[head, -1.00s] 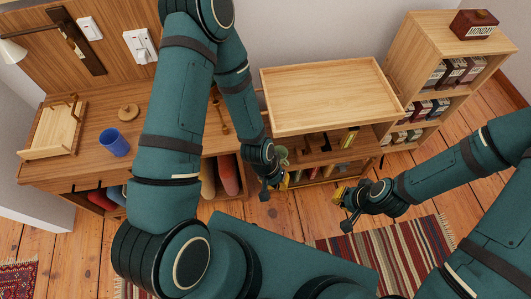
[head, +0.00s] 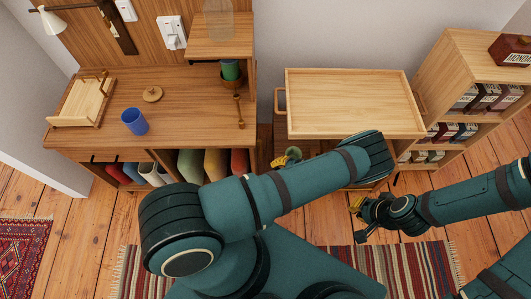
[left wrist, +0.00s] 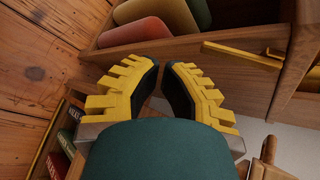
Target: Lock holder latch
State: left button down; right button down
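No part in view is clearly marked as the holder latch. In the left wrist view a slim brass-yellow bar (left wrist: 240,55) runs along a wooden panel, with a small hooked end at its right; I cannot tell whether it is the latch. My left gripper (left wrist: 161,65) has ridged yellow fingers with dark pads. Its tips are close together with nothing visible between them, below and left of the bar. In the head view the left gripper (head: 280,161) is mostly hidden behind my forearm, beside the desk's right end. My right gripper (head: 356,203) hangs low before the trolley, its finger gap unclear.
A wooden desk (head: 195,110) holds a blue cup (head: 135,121) and a wooden stand (head: 80,105). Coloured cushions (left wrist: 135,33) fill a bay below. A tray-topped trolley (head: 350,100) and a bookshelf (head: 455,70) stand right. A striped rug (head: 400,262) lies on the floor.

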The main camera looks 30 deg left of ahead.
pick_arm(q)
jog(key=w+t+y, duration=0.1)
jog(key=w+d+r+m+t+y, duration=0.1)
jog(key=w, duration=0.1)
jog(key=w+r+t+y, duration=0.1)
jog(key=w, duration=0.1)
jog(key=shift+d, duration=0.15)
jog(key=shift+s, duration=0.1)
jog(key=s+a+f+b, duration=0.1)
jog(key=s+a, duration=0.1)
jog(key=a, duration=0.5)
jog(key=shift+s+a, duration=0.2)
jog(key=shift+a, duration=0.15)
dwell(0.6)
